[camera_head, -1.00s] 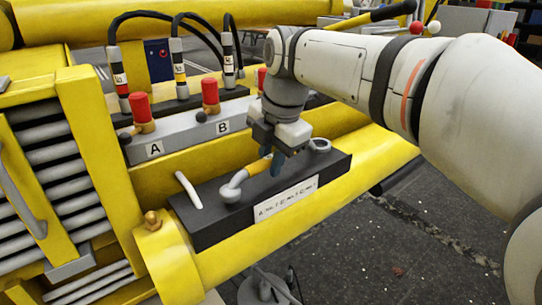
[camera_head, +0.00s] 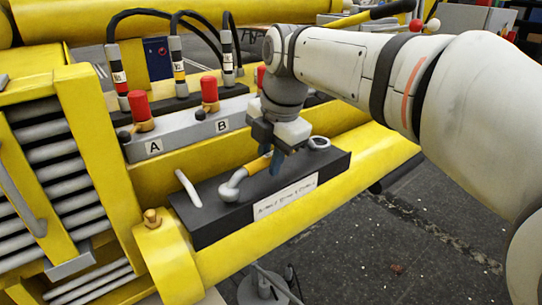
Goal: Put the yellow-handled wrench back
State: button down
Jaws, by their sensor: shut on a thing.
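The yellow-handled wrench (camera_head: 256,168) is at the dark grey tool block (camera_head: 212,223) on the yellow boom. Its grey head (camera_head: 231,187) points left and its yellow handle runs up to the right, to my fingers. My gripper (camera_head: 276,160) is shut on the handle from above. The fingers hide part of the handle, and a grey ring (camera_head: 319,143) shows to the right of them. I cannot tell whether the wrench rests on the block or is just above it.
A pale bar (camera_head: 189,189) stands at the block's left end. Behind are a grey valve block (camera_head: 180,139) marked A and B, red knobs (camera_head: 209,90) and black hoses (camera_head: 150,14). A yellow post with a brass bolt (camera_head: 152,219) is at the front left.

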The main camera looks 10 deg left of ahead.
jog(key=shift+f+b, duration=0.4)
jog(key=shift+f, duration=0.1)
jog(key=c, duration=1.2)
grip_release()
jog(key=w+v, duration=0.1)
jog(key=v, duration=0.6)
jog(key=s+d+f+m+h, duration=0.1)
jog(key=s+d+f+m, duration=0.5)
jog(key=d+f+m, duration=0.5)
jog(key=s+d+f+m+t+h, duration=0.1)
jog(key=s+d+f+m, duration=0.5)
jog(key=d+f+m, duration=0.5)
jog(key=d+m, duration=0.2)
jog(key=m, duration=0.5)
jog(key=shift+s+d+f, duration=0.25)
jog(key=shift+s, duration=0.05)
